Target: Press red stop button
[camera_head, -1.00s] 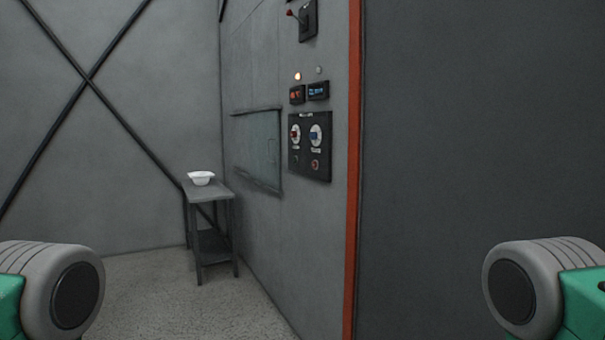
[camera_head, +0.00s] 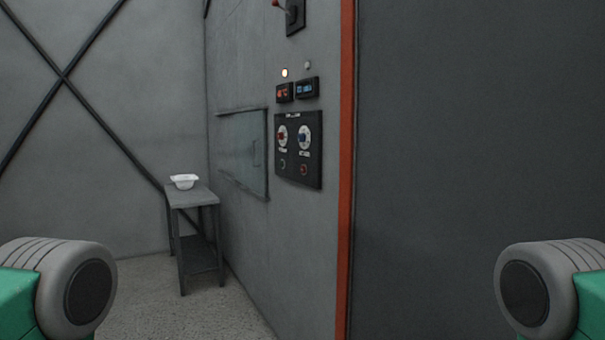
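A black control panel (camera_head: 298,150) is on the grey wall left of the orange-red edge strip. It carries a dial with a red centre (camera_head: 282,136) and a dial with a blue centre (camera_head: 304,138). Below them are two small round buttons; the right one (camera_head: 304,169) looks reddish, the left one (camera_head: 283,166) dark. They are too small to read which is the stop button. Only grey and green parts of my arms show at the lower left and lower right; neither gripper is in view.
A small dark table (camera_head: 192,197) with a white tub (camera_head: 185,181) stands at the left. Above the panel are two displays (camera_head: 306,88), a lit lamp (camera_head: 285,73) and a red-knobbed lever (camera_head: 289,10). The orange-red strip (camera_head: 346,170) borders a dark wall. Floor (camera_head: 205,312) shows clear.

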